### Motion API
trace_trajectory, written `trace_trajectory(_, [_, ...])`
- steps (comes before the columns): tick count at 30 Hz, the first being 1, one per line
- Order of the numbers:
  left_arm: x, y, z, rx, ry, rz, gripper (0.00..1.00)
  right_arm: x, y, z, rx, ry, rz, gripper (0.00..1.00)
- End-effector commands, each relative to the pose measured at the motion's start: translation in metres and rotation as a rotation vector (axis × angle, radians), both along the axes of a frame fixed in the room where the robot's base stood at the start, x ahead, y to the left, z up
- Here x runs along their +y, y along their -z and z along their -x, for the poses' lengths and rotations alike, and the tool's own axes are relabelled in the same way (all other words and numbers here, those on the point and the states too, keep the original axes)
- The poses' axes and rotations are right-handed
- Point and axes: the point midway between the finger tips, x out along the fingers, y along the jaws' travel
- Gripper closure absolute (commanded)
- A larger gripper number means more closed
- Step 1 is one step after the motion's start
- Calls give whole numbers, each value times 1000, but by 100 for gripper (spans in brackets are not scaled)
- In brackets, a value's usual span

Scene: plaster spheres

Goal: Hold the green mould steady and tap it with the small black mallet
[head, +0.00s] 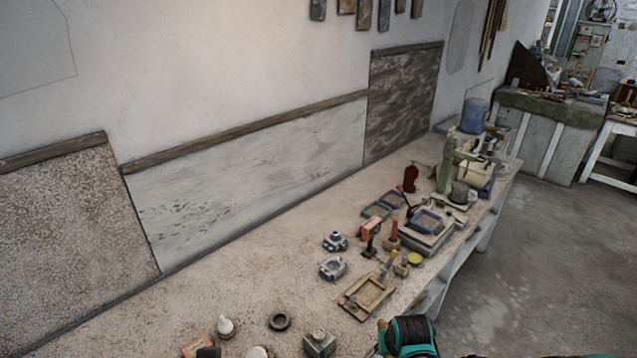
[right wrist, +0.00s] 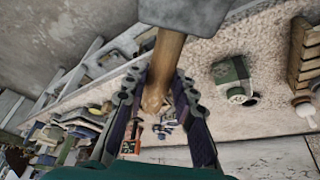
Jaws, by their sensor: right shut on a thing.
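The green mould (head: 319,343), a small blocky piece with a pale round opening on one side, sits on the bench at the bottom of the head view. It also shows in the right wrist view (right wrist: 230,72), right of my right gripper and apart from it. My right gripper (right wrist: 156,82) is shut on the wooden handle of a mallet (right wrist: 168,52). The mallet's dark grey head (right wrist: 184,12) is at the top of that view, partly cut off by the edge. The gripper's fingers do not show in the head view. My left gripper is not in view.
A dark ring (head: 279,322), a white-knobbed piece (head: 226,327) and an orange block (head: 198,345) lie left of the mould. A wooden tray (head: 368,297), blue-white moulds (head: 334,242) and tools crowd the bench further back. The bench (head: 240,275) is clear along the wall.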

Motion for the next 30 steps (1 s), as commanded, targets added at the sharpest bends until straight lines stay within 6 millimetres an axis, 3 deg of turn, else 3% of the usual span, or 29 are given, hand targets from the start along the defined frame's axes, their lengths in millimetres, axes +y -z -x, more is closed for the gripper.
trace_trajectory(14, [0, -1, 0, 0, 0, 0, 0, 0, 1, 0, 1, 12, 0, 100])
trace_trajectory(20, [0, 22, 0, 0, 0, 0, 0, 1, 23, -6, 1, 124, 2, 100])
trace_trajectory(30, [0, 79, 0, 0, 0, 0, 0, 1, 79, -24, 6, 499, 9, 100])
